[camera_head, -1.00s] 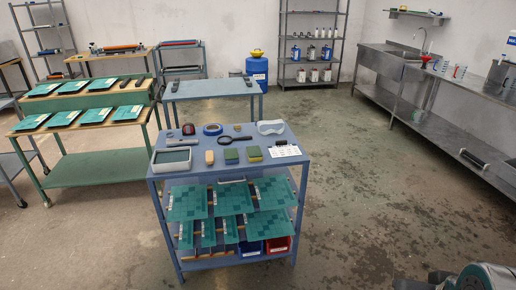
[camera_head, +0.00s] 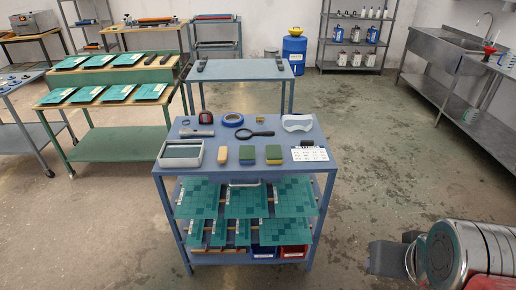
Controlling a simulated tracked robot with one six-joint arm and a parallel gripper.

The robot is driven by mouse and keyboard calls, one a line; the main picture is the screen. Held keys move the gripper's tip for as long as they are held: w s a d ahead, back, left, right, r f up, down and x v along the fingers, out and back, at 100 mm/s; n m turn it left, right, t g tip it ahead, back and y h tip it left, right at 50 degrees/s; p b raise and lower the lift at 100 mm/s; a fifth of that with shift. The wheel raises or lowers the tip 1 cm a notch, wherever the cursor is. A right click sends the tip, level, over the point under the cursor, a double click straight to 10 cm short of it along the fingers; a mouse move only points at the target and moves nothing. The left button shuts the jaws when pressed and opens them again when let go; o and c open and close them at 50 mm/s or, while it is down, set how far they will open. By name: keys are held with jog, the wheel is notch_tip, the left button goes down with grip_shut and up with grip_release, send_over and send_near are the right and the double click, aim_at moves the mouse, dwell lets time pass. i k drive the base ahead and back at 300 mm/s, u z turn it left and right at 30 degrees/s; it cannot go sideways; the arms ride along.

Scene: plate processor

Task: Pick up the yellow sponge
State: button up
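On the blue cart's top (camera_head: 190,137), a row of small blocks lies near the front. A plain tan-yellow block (camera_head: 222,155) is at its left. A green-topped sponge with a blue lower part (camera_head: 247,155) is in the middle. A green-topped sponge with a yellow lower part (camera_head: 273,154) is at its right. My arm's metal end shows at the bottom right, with a dark grey part (camera_head: 386,258) that seems to belong to my gripper. It is well right of the cart and apart from the blocks. Its fingers cannot be made out.
Around the blocks lie a grey-framed tray (camera_head: 165,163), a magnifier (camera_head: 244,133), blue tape (camera_head: 232,117), goggles (camera_head: 297,122) and a clipboard (camera_head: 310,154). Teal plates (camera_head: 246,202) fill the shelves below. A blue table (camera_head: 243,70) stands behind.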

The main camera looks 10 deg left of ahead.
aim_at(273, 154)
jog(key=u, duration=0.35)
jog(key=i, duration=0.65)
jog(key=u, duration=0.9)
jog(key=i, duration=0.8)
jog(key=u, duration=0.4)
